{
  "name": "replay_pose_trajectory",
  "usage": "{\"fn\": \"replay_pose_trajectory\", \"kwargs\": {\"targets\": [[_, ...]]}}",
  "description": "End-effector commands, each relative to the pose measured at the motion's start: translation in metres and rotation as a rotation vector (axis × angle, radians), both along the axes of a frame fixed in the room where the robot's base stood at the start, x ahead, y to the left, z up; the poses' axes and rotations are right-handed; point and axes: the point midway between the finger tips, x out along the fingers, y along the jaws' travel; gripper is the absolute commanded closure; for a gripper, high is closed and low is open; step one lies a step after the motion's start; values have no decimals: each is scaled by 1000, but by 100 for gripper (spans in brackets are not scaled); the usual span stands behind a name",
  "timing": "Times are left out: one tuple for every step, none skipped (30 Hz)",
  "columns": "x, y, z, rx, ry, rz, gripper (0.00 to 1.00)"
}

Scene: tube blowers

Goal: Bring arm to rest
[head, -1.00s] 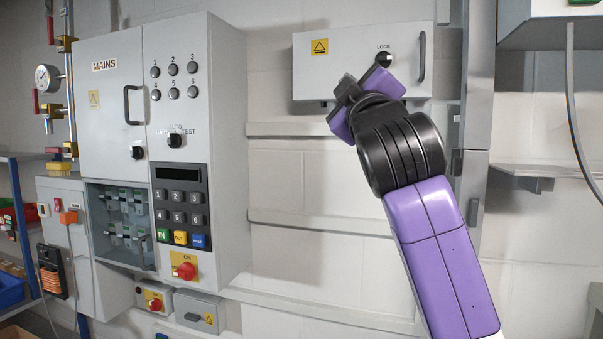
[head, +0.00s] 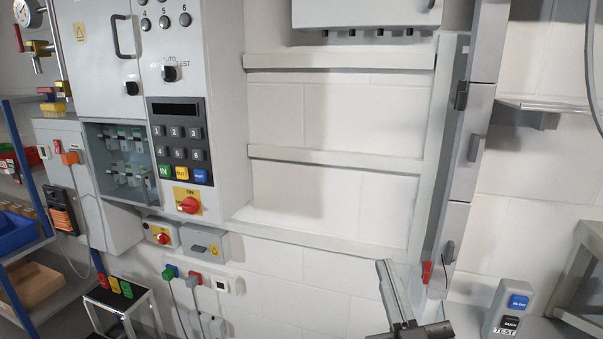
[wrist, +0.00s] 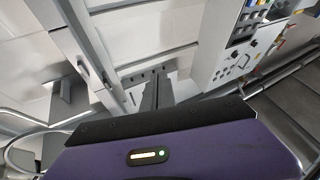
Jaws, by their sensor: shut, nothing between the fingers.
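My gripper (head: 385,266) shows at the bottom of the head view, right of centre. Its narrow grey fingers point up and its dark base is cut off by the lower edge. In the wrist view the gripper (wrist: 157,80) has its two grey fingers close together, shut and empty, beyond the purple wrist housing (wrist: 175,150). The fingers appear in front of the wall, apart from the panels. The rest of my arm is out of the head view.
A tall control cabinet (head: 222,110) with a keypad stands at left. A grey wall box (head: 365,15) hangs at the top. A grey post (head: 470,150) with switches and a button box (head: 510,308) are at right. The wall between has rails (head: 335,155).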

Motion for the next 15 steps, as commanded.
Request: {"fn": "replay_pose_trajectory", "kwargs": {"targets": [[-18, -4, -18, 24, 23, 2, 100], [-27, -7, -26, 36, 31, 3, 100], [-40, -10, -37, 53, 43, 4, 100], [-49, -13, -44, 66, 52, 4, 100], [-59, -15, -51, 77, 62, 4, 100], [-72, -18, -60, 91, 75, 4, 100], [-82, -21, -67, 103, 86, 3, 100], [-92, -23, -73, 114, 96, 3, 100], [-105, -26, -81, 126, 112, 1, 100], [-115, -29, -87, 134, 122, -2, 100], [-125, -31, -92, 142, 135, -4, 100], [-138, -34, -99, 152, 152, -6, 100], [-148, -36, -104, 159, 165, -9, 100], [-158, -38, -109, 165, 179, -11, 100], [-172, -41, -115, 172, 197, -15, 100]]}}
